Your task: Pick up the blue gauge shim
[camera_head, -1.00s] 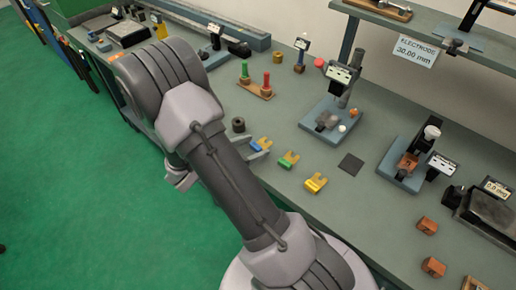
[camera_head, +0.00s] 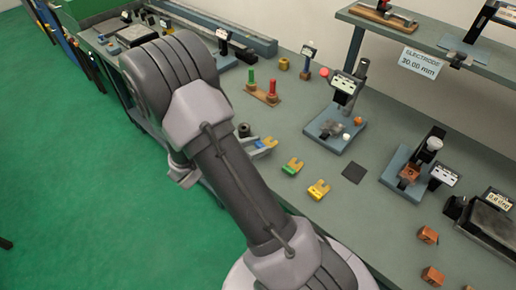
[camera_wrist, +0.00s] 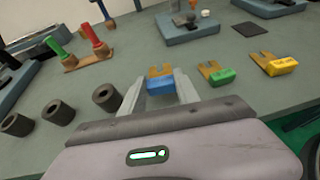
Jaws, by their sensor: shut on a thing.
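The blue gauge shim (camera_wrist: 160,85) has a blue block end and a tan forked end. In the wrist view it sits between the two fingers of my gripper (camera_wrist: 160,92), which is shut on its blue end. In the head view the shim (camera_head: 269,142) shows at the bench's front edge, beside my gripper (camera_head: 256,146), partly hidden by my arm. I cannot tell whether it is clear of the bench top. The green shim (camera_wrist: 217,73) and the yellow shim (camera_wrist: 275,63) lie to its right, apart from the gripper.
Several dark rings (camera_wrist: 106,97) lie left of the gripper. A wooden rack (camera_head: 263,97) holds a green and a red peg. A gauge stand (camera_head: 336,128) and a dark square plate (camera_head: 354,173) are farther right on the bench. Bare bench surrounds the shims.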

